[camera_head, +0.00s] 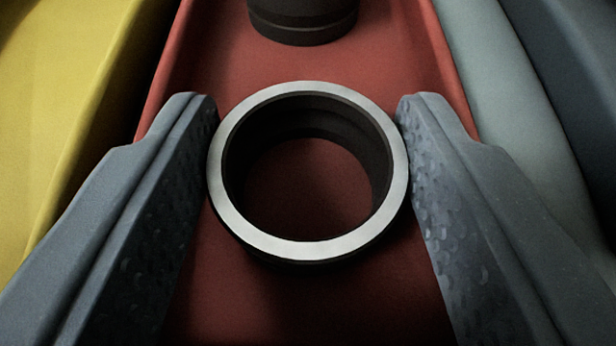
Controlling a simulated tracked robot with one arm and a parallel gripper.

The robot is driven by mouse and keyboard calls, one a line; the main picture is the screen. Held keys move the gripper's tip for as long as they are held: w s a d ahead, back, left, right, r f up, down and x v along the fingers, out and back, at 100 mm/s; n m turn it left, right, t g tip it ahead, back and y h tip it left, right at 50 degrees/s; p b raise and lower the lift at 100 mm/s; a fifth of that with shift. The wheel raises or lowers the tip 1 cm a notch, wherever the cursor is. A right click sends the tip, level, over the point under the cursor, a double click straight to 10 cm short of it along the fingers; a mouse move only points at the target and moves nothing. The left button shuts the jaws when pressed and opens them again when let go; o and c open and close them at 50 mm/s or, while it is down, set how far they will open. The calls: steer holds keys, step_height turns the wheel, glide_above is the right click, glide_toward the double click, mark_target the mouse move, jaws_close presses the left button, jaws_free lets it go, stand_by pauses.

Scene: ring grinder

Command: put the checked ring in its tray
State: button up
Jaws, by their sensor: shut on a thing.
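A dark ring with a bright metal top face (308,244) sits in the middle of the view, its open hole facing up toward the camera. My gripper (307,150) is shut on this ring, with one grey finger against its left side and one against its right side. The ring is over the floor of a red tray (310,310). I cannot tell whether its underside touches the tray floor.
A second dark ring or cylinder (303,22) stands in the red tray farther back, cut off by the top edge. A yellow tray (60,110) is on the left. A pale grey-green tray (510,90) and a dark blue-grey one (585,60) are on the right.

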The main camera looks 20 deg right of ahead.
steer(key=o, duration=0.8)
steer(key=shift+r, duration=0.1)
steer(key=p+v, duration=0.2)
steer(key=v, duration=1)
